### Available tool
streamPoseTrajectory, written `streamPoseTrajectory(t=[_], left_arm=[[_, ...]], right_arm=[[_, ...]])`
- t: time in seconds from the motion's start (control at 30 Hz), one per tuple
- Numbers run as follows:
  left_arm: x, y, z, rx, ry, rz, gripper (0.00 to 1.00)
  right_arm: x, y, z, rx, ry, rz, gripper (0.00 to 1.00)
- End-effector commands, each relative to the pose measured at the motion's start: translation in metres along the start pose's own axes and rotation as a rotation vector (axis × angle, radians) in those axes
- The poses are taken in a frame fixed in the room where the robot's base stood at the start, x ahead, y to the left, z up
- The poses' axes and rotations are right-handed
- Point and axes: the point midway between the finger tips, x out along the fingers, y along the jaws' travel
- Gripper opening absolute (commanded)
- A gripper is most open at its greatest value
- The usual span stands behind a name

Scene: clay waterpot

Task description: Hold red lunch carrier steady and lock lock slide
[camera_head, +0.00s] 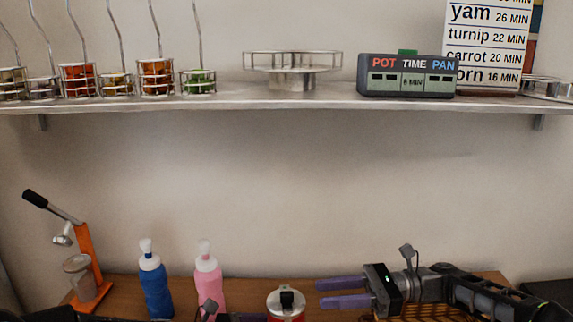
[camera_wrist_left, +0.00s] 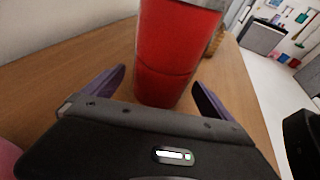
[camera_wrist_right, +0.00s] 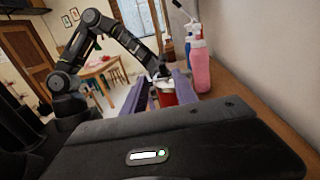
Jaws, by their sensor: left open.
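The red lunch carrier (camera_head: 286,312) stands on the wooden table at the bottom of the head view, with a black piece, perhaps the lock slide (camera_head: 287,297), on its pale lid. In the left wrist view the red carrier (camera_wrist_left: 172,50) rises between the spread purple fingers of my left gripper (camera_wrist_left: 158,77), which is open. My right gripper (camera_head: 319,293) is open to the right of the carrier, its fingers pointing at it with a gap. In the right wrist view the carrier (camera_wrist_right: 167,99) shows between and beyond the fingers. Its base is hidden in the head view.
A blue bottle (camera_head: 156,289) and a pink bottle (camera_head: 209,283) stand left of the carrier. An orange press-like stand (camera_head: 88,265) is further left. A woven basket (camera_head: 395,311) sits under my right arm. A shelf (camera_head: 330,101) with jars and a timer runs above.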

Motion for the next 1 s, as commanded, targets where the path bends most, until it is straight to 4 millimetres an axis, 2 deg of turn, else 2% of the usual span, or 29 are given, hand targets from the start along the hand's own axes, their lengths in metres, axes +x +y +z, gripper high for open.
streamPoseTrajectory(t=[0.3, 0.5, 0.63, 1.0], left_arm=[[-0.064, 0.001, 0.000, 0.000, 0.001, 0.003, 0.97], [-0.094, 0.000, 0.000, 0.000, 0.000, 0.000, 0.97], [-0.102, -0.001, 0.000, -0.001, 0.001, -0.001, 0.97], [-0.102, -0.001, 0.000, -0.001, 0.000, -0.002, 0.97]], right_arm=[[0.000, 0.000, 0.000, 0.000, 0.000, 0.000, 0.35], [0.000, 0.000, 0.000, 0.000, 0.000, 0.000, 0.35], [0.000, 0.000, 0.000, 0.000, 0.000, 0.000, 0.35], [0.000, 0.000, 0.000, 0.000, 0.000, 0.000, 0.35]])
